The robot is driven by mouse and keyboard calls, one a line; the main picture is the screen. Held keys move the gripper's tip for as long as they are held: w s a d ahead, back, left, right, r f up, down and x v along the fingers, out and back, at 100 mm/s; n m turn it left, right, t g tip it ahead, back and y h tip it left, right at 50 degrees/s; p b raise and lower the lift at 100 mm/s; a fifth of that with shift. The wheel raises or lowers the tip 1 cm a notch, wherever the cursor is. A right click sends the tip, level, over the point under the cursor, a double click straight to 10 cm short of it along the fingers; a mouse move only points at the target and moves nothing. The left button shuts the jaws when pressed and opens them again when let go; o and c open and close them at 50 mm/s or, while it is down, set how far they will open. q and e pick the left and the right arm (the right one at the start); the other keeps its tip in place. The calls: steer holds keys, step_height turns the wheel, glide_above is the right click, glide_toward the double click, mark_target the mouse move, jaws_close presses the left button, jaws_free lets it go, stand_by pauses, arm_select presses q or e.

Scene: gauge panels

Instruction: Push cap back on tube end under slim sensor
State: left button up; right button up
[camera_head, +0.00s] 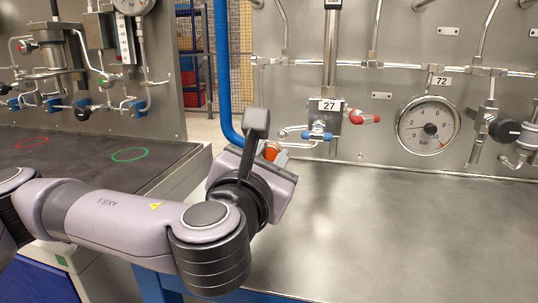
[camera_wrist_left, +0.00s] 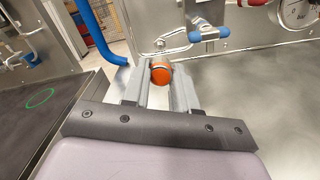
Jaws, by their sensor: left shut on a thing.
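The slim sensor (camera_head: 332,50) is a narrow upright metal cylinder above the block labelled 27 at the centre of the panel. Thin bent tubes (camera_head: 296,146) run left from below that block. My left gripper (camera_head: 266,152) is in front of the panel, left of the block, and is shut on the orange cap (camera_head: 271,151). In the left wrist view, the cap (camera_wrist_left: 161,71) sits between the two grey fingertips (camera_wrist_left: 160,76). A metal tube end shows just behind it; I cannot tell whether cap and tube touch. My right gripper is not in view.
A blue lever (camera_head: 316,136) and a red handle (camera_head: 365,117) stick out right of the cap. A round gauge (camera_head: 428,126) is farther right. A blue pipe (camera_head: 224,75) rises behind my left gripper. The metal bench (camera_head: 400,225) is clear.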

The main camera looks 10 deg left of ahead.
mark_target(281, 136)
arm_select(q)
steer(key=shift+w, duration=0.15)
steer(key=shift+w, duration=2.75)
steer(key=shift+p, duration=0.55)
steer(key=shift+w, duration=0.6)
stand_by(0.5)
steer(key=o, duration=1.1)
steer(key=shift+c, duration=0.2)
steer(key=shift+s, duration=0.1)
steer(key=shift+s, duration=3.5)
